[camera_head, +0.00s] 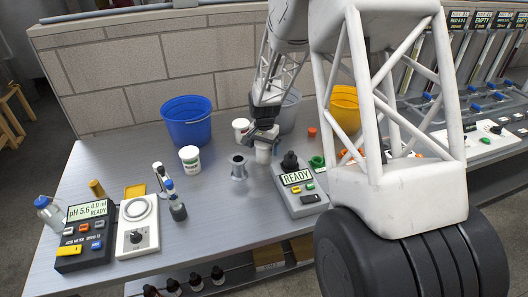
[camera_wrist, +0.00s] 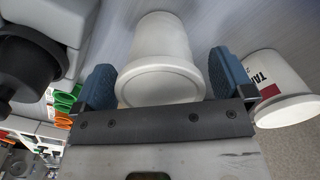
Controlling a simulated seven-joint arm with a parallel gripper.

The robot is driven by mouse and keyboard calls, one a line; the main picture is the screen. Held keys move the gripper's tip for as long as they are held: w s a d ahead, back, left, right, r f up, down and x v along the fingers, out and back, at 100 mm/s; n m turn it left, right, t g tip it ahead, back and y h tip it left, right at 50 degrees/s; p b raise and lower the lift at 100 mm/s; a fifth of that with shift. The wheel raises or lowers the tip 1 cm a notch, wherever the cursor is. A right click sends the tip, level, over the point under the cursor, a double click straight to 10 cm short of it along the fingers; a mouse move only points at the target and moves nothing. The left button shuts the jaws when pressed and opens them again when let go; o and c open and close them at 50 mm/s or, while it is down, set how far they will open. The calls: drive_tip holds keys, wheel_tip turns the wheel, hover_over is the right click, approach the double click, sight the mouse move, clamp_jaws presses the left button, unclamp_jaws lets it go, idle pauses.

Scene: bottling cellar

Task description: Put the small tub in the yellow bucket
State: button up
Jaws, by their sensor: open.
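A plain white small tub (camera_head: 263,156) stands on the grey bench near its middle, directly below my gripper (camera_head: 263,137). In the wrist view the small tub (camera_wrist: 155,50) sits between the two blue fingertips of my gripper (camera_wrist: 160,82). The jaws are open, one finger on each side of it, with no clear grip on it. The yellow bucket (camera_head: 344,98) stands at the back of the bench, right of the gripper. My arm hides part of its right side.
A labelled white tub (camera_wrist: 285,90) stands close to the right finger. A grey bucket (camera_head: 290,112) is behind the gripper, a blue bucket (camera_head: 187,124) to the left.

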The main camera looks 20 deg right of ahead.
drive_tip(key=shift+f, duration=0.5)
drive_tip(key=c, duration=1)
drive_tip(key=shift+r, duration=0.1)
drive_tip(key=shift+r, duration=4.95)
